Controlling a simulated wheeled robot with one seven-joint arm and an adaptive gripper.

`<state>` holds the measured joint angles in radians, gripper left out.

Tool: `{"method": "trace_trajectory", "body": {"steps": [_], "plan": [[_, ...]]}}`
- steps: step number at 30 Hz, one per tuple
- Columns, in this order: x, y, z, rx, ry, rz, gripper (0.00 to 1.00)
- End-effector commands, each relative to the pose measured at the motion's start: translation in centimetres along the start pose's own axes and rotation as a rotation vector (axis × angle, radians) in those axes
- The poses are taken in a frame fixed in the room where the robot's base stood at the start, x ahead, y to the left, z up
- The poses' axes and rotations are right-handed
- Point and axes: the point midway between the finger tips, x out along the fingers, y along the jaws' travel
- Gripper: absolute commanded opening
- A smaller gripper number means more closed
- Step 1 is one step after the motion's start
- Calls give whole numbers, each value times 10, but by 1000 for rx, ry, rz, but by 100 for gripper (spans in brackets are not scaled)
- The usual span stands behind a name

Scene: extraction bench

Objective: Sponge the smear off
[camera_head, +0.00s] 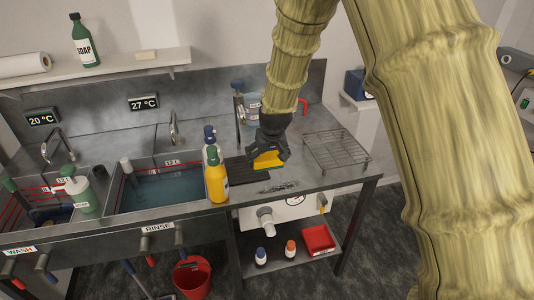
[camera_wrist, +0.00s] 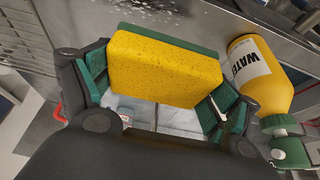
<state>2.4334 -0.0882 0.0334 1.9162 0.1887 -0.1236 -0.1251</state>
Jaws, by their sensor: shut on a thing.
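My gripper (camera_head: 270,143) is shut on a yellow sponge (camera_head: 268,160) with a green side, above the metal worktop. In the wrist view the sponge (camera_wrist: 165,68) sits between the two fingers of my gripper (camera_wrist: 155,85). A greyish smear (camera_head: 278,187) lies on the worktop near its front edge, a little in front and to the right of the sponge. Pale specks of it show at the top of the wrist view (camera_wrist: 150,8). The sponge appears apart from the smear; I cannot tell whether it touches the worktop.
A yellow bottle (camera_head: 216,178) stands just left of the sponge, near a dark ribbed mat (camera_head: 240,172). A wire rack (camera_head: 336,150) is to the right. The water-filled rinse basin (camera_head: 165,190) is farther left. Worktop around the smear is clear.

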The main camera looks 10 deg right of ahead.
Motion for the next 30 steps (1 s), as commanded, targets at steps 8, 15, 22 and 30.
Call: {"method": "trace_trajectory", "body": {"steps": [8, 15, 22, 30], "plan": [[26, 0, 11, 0, -1, 0, 70], [45, 0, 19, 0, 0, 0, 70], [65, 0, 27, 0, -1, 0, 70], [87, 0, 36, 0, 0, 0, 70]]}}
